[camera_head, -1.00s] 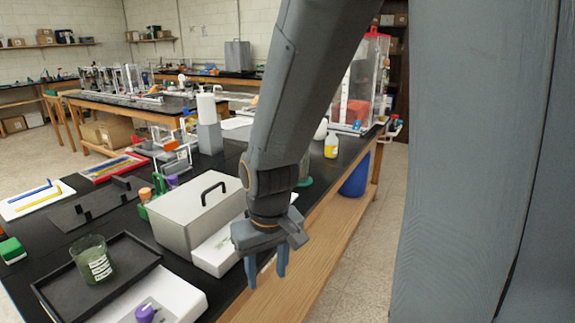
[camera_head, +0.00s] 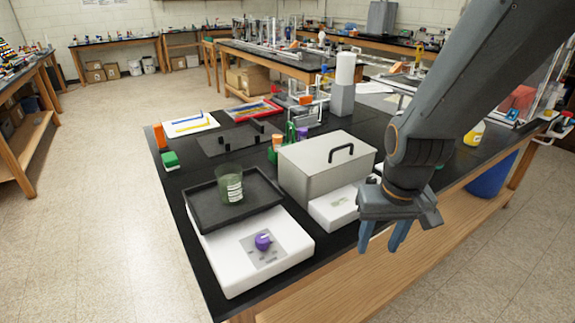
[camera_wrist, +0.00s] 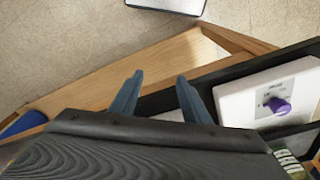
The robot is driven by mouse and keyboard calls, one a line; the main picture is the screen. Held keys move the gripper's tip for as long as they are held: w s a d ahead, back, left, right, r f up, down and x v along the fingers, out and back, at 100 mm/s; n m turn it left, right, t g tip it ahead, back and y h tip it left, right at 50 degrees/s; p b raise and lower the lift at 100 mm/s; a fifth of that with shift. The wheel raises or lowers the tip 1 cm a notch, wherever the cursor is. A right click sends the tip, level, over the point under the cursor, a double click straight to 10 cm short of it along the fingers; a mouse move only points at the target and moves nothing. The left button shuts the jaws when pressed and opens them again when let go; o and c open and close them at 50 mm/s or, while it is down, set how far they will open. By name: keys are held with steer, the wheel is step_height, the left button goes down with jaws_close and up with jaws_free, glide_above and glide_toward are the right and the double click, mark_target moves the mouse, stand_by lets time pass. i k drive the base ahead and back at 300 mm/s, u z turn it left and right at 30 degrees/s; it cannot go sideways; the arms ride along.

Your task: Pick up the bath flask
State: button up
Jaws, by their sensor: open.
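A clear glass vessel (camera_head: 230,185) with greenish contents and a white printed label stands upright in a black tray (camera_head: 262,203) on a white hotplate; I cannot tell for sure that it is the bath flask. A small green glass vessel (camera_head: 290,133) stands behind the lidded metal box, partly hidden. My gripper (camera_head: 380,245) is open and empty, pointing down near the bench's front edge, right of the hotplate and the metal box. In the wrist view my gripper (camera_wrist: 158,80) shows its fingers apart, with nothing between them.
The metal box (camera_head: 318,175) with a black handle stands between my gripper and the green vessel. The white hotplate (camera_head: 290,240) has a purple knob (camera_head: 263,241). Open floor lies in front.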

mark_target(231, 185)
steer(key=z, duration=0.5)
steer(key=k, duration=1.2)
steer(key=u, duration=0.1)
steer(key=i, duration=0.3)
steer(key=u, duration=0.9)
steer(key=i, duration=1.05)
steer(key=u, duration=0.15)
